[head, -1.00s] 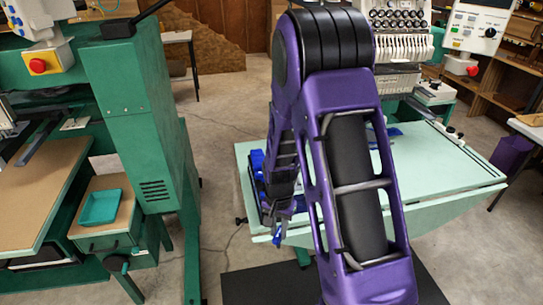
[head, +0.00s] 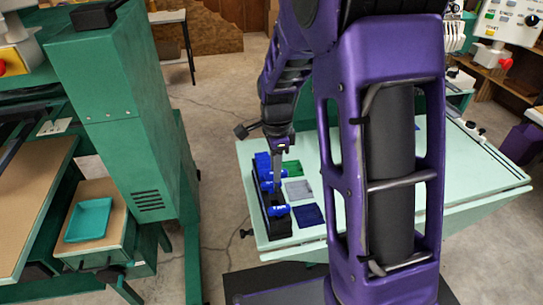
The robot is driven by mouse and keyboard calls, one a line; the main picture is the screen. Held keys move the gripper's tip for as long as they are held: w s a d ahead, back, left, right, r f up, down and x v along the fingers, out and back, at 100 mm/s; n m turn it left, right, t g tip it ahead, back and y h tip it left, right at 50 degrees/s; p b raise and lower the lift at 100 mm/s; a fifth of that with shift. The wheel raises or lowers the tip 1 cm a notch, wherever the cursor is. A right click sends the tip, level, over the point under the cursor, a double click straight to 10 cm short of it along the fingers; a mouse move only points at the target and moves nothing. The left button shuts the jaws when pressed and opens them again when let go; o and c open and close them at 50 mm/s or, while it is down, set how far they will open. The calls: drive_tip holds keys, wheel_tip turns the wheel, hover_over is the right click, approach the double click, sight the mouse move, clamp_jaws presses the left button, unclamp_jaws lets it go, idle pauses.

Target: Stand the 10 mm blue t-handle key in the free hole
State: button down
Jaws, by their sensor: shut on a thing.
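My gripper (head: 277,185) points down over the left side of the pale green table, above a long black holder (head: 281,230). It is shut on a blue t-handle key, whose blue handle (head: 267,184) shows beside the fingertips. The shaft of this key is hidden, so I cannot tell whether its tip is in a hole. Another blue handle (head: 279,210) is at the near end of the holder, and more blue (head: 262,160) shows at its far end. The free hole cannot be made out. Key sizes are too small to read.
On the pale green table (head: 415,205), green (head: 292,168), grey (head: 298,190) and dark blue (head: 308,215) flat patches lie right of the holder. A green machine (head: 125,110) stands to the left, with a teal tray (head: 88,220). My arm hides the table's middle.

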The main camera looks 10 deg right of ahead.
sight(275, 191)
drive_tip(key=shift+w, duration=0.15)
drive_tip(key=shift+f, duration=0.8)
drive_tip(key=shift+f+b, duration=1.6)
drive_tip(key=shift+f, duration=1.1)
drive_tip(key=shift+f, duration=0.15)
drive_tip(key=shift+f+b, duration=0.5)
drive_tip(key=shift+f, duration=0.2)
drive_tip(key=c, duration=0.7)
unclamp_jaws()
drive_tip(key=shift+o, duration=0.2)
